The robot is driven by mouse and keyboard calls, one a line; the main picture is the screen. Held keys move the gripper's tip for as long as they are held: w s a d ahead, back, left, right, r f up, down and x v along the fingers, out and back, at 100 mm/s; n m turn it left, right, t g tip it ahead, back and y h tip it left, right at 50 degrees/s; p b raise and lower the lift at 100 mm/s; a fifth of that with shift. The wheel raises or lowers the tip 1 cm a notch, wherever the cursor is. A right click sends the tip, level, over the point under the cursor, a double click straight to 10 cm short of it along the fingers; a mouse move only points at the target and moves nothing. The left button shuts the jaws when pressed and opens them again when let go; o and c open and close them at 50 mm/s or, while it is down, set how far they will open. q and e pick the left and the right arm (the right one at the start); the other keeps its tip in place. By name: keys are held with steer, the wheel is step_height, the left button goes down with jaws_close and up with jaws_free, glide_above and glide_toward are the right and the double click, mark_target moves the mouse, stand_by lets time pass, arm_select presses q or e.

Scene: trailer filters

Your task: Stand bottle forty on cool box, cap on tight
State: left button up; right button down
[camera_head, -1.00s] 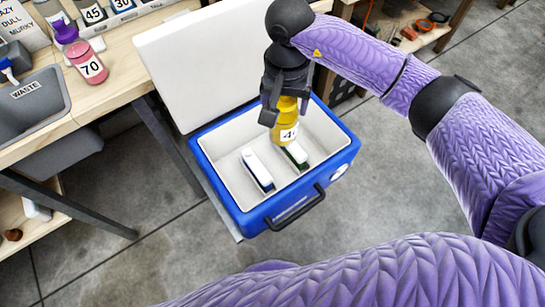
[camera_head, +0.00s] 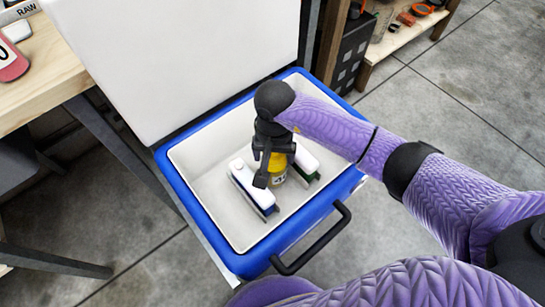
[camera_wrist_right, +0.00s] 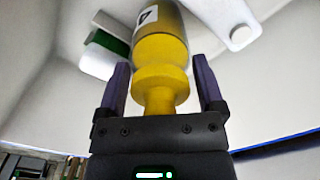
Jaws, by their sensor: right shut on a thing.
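My right gripper (camera_head: 274,170) is shut on a yellow bottle (camera_head: 279,178) inside the blue cool box (camera_head: 246,262). The bottle is upright in the head view, its label starts with a 4, and the rest is hidden. In the right wrist view the bottle (camera_wrist_right: 162,50) stands between the two fingers (camera_wrist_right: 162,88), which flank its narrow yellow end. I cannot tell whether its base touches the box floor, nor how tight the cap is. My left gripper is out of view.
The white lid (camera_head: 180,60) stands open behind.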

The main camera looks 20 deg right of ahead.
steer(key=shift+f, duration=0.4)
steer(key=shift+c, duration=0.5)
jaws_free()
steer(key=shift+o, duration=0.5)
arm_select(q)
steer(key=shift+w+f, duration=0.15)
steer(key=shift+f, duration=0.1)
arm_select(e)
step_height(320, 180, up, 12)
steer(key=p, duration=0.6)
steer(key=shift+f, duration=0.15)
steer(key=shift+r+p, duration=0.35)
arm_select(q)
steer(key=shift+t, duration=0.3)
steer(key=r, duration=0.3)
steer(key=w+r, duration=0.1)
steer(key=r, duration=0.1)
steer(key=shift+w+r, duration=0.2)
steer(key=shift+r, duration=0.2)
